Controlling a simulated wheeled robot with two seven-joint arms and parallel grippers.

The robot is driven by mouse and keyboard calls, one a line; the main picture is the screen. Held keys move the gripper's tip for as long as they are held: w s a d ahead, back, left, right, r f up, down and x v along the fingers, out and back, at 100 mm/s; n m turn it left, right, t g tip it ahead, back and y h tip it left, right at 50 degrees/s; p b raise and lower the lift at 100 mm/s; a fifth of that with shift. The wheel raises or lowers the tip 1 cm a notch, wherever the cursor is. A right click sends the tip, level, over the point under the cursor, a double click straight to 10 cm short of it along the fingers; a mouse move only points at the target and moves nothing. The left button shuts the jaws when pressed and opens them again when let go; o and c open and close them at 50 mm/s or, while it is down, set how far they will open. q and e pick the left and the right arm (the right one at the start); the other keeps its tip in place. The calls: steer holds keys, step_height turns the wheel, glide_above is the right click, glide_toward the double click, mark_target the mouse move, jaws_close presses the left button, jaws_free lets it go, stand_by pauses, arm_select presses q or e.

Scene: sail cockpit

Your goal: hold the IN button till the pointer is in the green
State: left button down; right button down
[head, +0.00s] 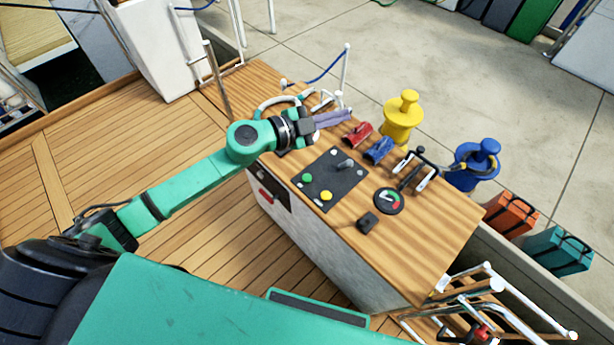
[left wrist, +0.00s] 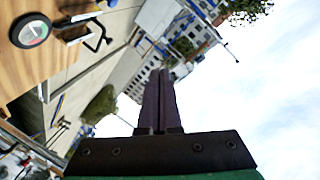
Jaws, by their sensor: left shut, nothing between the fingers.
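The black control panel (head: 330,182) lies on the wooden console top. It carries a green button (head: 307,178), a yellow button (head: 326,195) and a grey lever (head: 345,163). I cannot read which button is marked IN. The round gauge (head: 389,201) sits to the right of the panel; its dial has red and green parts, but the pointer is too small to read. The gauge also shows at the upper left of the left wrist view (left wrist: 30,31). My left gripper (head: 346,114) is shut and empty, beyond the panel and apart from both buttons. My right gripper is not in view.
A red cleat (head: 358,133) and a blue one (head: 379,150) lie near my left gripper. A black winch-like handle (head: 415,168) stands behind the gauge. A small black box (head: 367,222) sits in front of it. Yellow (head: 403,120) and blue (head: 478,165) bollards stand beyond the console.

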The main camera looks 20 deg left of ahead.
arm_select(q)
steer(key=s+a+f+m+g+y, duration=0.2)
steer(key=a+f+g+y, duration=0.2)
steer(key=f, duration=0.7)
steer(key=a+g, duration=0.2)
steer(key=a, duration=0.1)
steer(key=shift+s+a+f, duration=0.25)
steer(key=shift+s+a, duration=0.1)
steer(key=b, duration=0.9)
glide_above(303, 178)
step_height(303, 178, down, 8)
steer(key=shift+f, duration=0.4)
steer(key=shift+f, duration=0.1)
